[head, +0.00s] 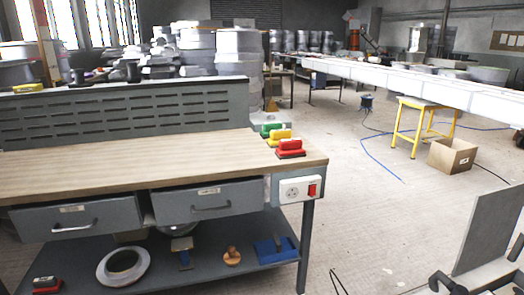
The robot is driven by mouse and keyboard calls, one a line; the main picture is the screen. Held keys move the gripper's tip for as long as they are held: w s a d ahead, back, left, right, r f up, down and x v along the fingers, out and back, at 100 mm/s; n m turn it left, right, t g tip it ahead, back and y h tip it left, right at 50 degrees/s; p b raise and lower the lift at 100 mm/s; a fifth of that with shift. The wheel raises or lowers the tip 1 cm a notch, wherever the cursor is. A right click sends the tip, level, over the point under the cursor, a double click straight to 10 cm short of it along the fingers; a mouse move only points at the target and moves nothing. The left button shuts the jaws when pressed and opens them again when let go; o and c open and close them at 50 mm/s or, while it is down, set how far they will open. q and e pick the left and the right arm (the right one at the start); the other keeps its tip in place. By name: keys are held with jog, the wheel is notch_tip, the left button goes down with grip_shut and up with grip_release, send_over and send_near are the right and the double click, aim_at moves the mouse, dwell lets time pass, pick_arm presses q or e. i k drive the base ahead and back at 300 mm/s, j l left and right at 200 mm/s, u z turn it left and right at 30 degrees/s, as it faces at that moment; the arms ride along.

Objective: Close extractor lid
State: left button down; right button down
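A flat grey panel (488,232) stands upright and slightly tilted at the lower right, above a light grey surface that the frame edge cuts off. It looks like a raised lid, but I cannot tell for sure that it is the extractor lid. Dark jointed parts (449,284) show at the bottom edge just left of the panel's foot. They may be my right gripper; whether they touch the panel, and whether they are open or shut, I cannot tell. My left gripper is not in view.
A wooden-topped workbench (120,165) with grey drawers fills the left. Red, yellow and green handled blocks (290,148) sit at its right end. A yellow stool (423,125) and a cardboard box (452,155) stand behind, near blue cables. The floor (370,215) between bench and panel is mostly clear.

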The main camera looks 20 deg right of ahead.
aim_at(496, 212)
jog(key=i+z, duration=0.2)
jog(key=z, duration=0.25)
jog(key=i+j+z, duration=0.15)
jog(key=z, duration=0.25)
jog(key=i+j+z, duration=0.15)
jog(key=z, duration=0.3)
jog(key=i+j+z, duration=0.15)
jog(key=z, duration=0.25)
jog(key=i+j+z, duration=0.1)
jog(key=z, duration=0.3)
jog(key=i+j+z, duration=0.1)
jog(key=j+z, duration=0.15)
jog(key=z, duration=0.15)
jog(key=i+j+z, duration=0.1)
jog(key=z, duration=0.25)
jog(key=j+z, duration=0.35)
jog(key=i+j+z, duration=0.15)
jog(key=z, duration=0.15)
jog(key=i+j+z, duration=0.1)
jog(key=j+z, duration=0.35)
jog(key=j, duration=0.15)
jog(key=j+z, duration=0.45)
jog(key=j, duration=0.1)
